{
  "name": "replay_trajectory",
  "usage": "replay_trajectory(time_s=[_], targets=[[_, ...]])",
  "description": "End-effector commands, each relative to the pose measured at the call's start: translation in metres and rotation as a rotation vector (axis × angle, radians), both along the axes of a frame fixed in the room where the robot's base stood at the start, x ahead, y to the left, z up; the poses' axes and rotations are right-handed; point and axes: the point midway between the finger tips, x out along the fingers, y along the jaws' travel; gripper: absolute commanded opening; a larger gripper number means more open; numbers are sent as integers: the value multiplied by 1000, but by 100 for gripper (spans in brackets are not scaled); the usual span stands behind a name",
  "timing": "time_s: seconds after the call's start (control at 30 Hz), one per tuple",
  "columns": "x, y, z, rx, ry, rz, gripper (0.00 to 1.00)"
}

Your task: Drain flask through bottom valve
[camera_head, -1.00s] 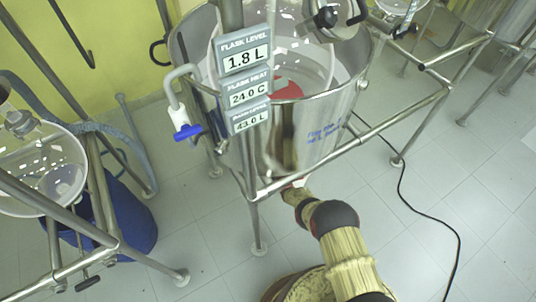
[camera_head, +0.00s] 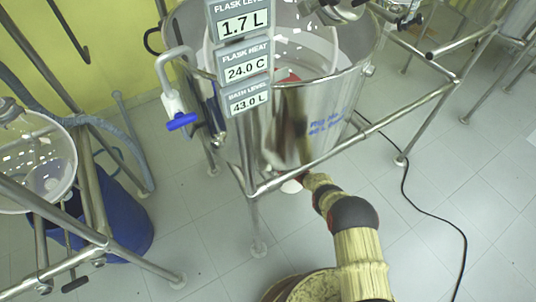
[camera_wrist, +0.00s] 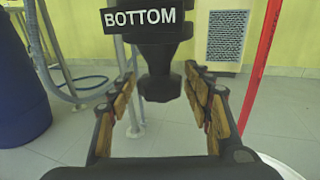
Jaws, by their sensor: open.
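The glass flask (camera_head: 318,45) sits inside a steel bath (camera_head: 342,92) on a tubular stand in the head view. Its floating panel reads flask level 1.7 L (camera_head: 242,25). The dark bottom valve (camera_wrist: 160,70) hangs in the upper middle of the wrist view under a label reading BOTTOM (camera_wrist: 142,18). My gripper (camera_wrist: 160,76) is open, with one finger on each side of the valve's lower end. Gaps show between the fingers and the valve. In the head view my arm reaches beneath the bath, and the bath hides my gripper and the valve.
The stand's front rail (camera_head: 350,142) crosses above my forearm. A blue-handled tap (camera_head: 181,121) is left of the bath. A blue barrel (camera_head: 122,222) and another glass vessel (camera_head: 38,165) stand at left. A black cable (camera_head: 430,215) lies on otherwise clear floor at right. A red upright (camera_wrist: 262,65) is right of my gripper.

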Motion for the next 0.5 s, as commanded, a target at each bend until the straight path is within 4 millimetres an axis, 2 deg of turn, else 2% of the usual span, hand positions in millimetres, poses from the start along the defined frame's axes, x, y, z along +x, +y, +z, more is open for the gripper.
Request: replay_trajectory(time_s=[0.23, 0.5], targets=[[1, -1, -5, 0, 0, 112, 50], [1, 0, 0, 2, -3, 267, 50]])
